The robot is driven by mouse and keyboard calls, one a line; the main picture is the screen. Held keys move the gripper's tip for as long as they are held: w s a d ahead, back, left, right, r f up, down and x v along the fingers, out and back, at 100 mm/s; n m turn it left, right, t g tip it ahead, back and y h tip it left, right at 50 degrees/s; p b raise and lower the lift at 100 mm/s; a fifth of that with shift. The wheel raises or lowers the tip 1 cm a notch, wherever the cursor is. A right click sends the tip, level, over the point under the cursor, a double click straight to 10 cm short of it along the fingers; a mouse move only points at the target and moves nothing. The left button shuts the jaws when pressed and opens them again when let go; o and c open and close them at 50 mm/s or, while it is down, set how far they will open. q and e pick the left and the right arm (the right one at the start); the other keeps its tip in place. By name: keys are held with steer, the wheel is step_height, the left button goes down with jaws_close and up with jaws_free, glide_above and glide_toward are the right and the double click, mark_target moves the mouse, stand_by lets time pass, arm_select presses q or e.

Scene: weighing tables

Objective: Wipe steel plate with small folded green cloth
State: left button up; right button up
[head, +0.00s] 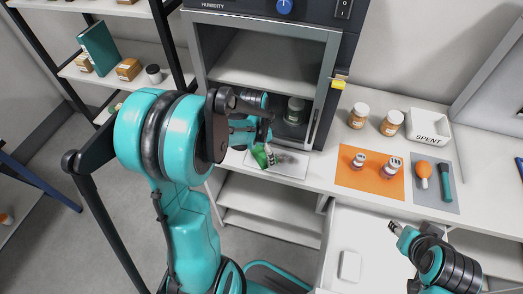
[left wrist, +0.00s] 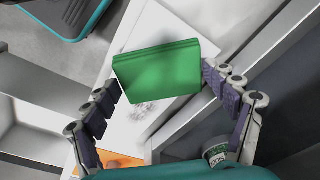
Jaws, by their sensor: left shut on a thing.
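The small folded green cloth (head: 261,158) is held between the fingers of my left gripper (head: 266,150), which is shut on it. In the left wrist view the cloth (left wrist: 158,72) spans the gap between both fingers. The pale steel plate (head: 293,170) lies on the counter in front of the open cabinet, under and beside the cloth. Dark smudges show on the plate (left wrist: 128,128) in the left wrist view. I cannot tell whether the cloth touches the plate. My right gripper (head: 393,226) is away at the lower right; its opening is unclear.
The open humidity cabinet (head: 270,62) stands behind the plate, with a dark jar (head: 295,110) inside. Right of the plate is an orange mat (head: 362,181) with two small jars. A grey mat (head: 440,200), two brown jars and a SPENT tray (head: 428,127) are further right.

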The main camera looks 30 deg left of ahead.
mark_target(300, 166)
arm_select(q)
steer(key=shift+w+d+r, duration=0.1)
steer(key=shift+w+d, duration=0.1)
steer(key=shift+d, duration=0.55)
steer(key=shift+w+d, duration=0.15)
steer(key=shift+d, duration=0.55)
steer(key=shift+w+d, duration=0.2)
steer(key=shift+d, duration=0.6)
steer(key=shift+w+d, duration=0.2)
steer(key=shift+d, duration=0.55)
steer(key=shift+w+d, duration=0.25)
steer(key=shift+d, duration=0.75)
steer(key=shift+w+d, duration=0.2)
steer(key=shift+d, duration=0.75)
steer(key=shift+w+d+f+b, duration=0.1)
steer(key=shift+d+b, duration=0.1)
steer(key=shift+d, duration=0.3)
steer(key=shift+w+d+f+b, duration=0.1)
steer(key=shift+d+b, duration=0.1)
steer(key=shift+d, duration=0.7)
steer(key=shift+r, duration=0.1)
arm_select(e)
steer(key=shift+s+a+f, duration=0.15)
steer(key=shift+a+f, duration=0.2)
steer(key=shift+a, duration=0.1)
